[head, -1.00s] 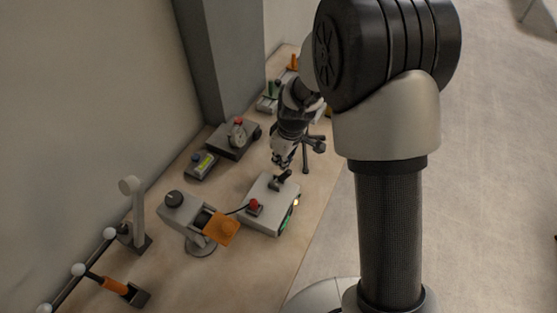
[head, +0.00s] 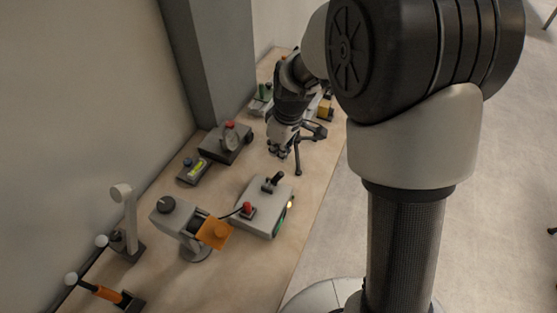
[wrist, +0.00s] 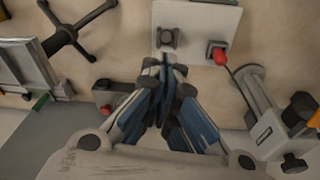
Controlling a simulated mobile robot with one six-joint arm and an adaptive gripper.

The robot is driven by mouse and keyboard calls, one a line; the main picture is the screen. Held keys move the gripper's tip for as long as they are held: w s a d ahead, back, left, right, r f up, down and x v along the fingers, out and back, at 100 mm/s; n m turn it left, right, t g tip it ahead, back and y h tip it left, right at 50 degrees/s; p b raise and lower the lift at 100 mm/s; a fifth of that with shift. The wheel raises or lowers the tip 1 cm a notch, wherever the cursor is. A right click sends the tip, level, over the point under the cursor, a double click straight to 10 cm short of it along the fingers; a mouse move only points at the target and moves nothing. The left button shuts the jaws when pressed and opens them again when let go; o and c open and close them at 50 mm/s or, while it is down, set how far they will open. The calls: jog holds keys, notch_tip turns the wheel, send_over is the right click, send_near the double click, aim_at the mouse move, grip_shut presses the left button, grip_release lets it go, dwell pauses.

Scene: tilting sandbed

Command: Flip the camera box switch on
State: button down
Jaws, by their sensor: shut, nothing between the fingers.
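The pale grey box (head: 258,220) stands on the bench in the head view. It has a black lever switch (head: 273,181) at its far end, tilted toward the upper right, and a red-tipped switch (head: 247,208) nearer the front. In the wrist view the box (wrist: 200,18) is at the top, with the dark lever (wrist: 168,38) just beyond my fingers and the red tip (wrist: 219,56) to the right. I cannot tell which switch is the camera's. My gripper (head: 282,153) is shut and empty, beyond the box and apart from the lever. Its fingertips (wrist: 166,64) point toward the lever.
An orange-faced device (head: 213,232) on a round stand is left of the box, with a cable between. A dark box (head: 222,146) with a red button and a small display unit (head: 193,171) lie behind. A black tripod (head: 312,133) stands right of my gripper. Bench space lies in front.

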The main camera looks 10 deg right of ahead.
notch_tip(320, 180, up, 5)
jog(key=shift+s+r, duration=0.1)
jog(key=shift+s, duration=0.05)
dwell(0.5)
jog(key=s+d+r+m+t, duration=0.1)
jog(key=s+r+m, duration=0.2)
jog(key=s, duration=0.5)
jog(key=s+d+r+m+t, duration=0.1)
jog(key=s+d+r+m, duration=0.1)
jog(key=s, duration=0.7)
jog(key=s+d+r+m+t+h, duration=0.1)
jog(key=s+d+r+m, duration=0.1)
jog(key=s+r+m, duration=0.2)
jog(key=s+r, duration=0.2)
jog(key=s, duration=0.2)
jog(key=shift+s+d, duration=0.15)
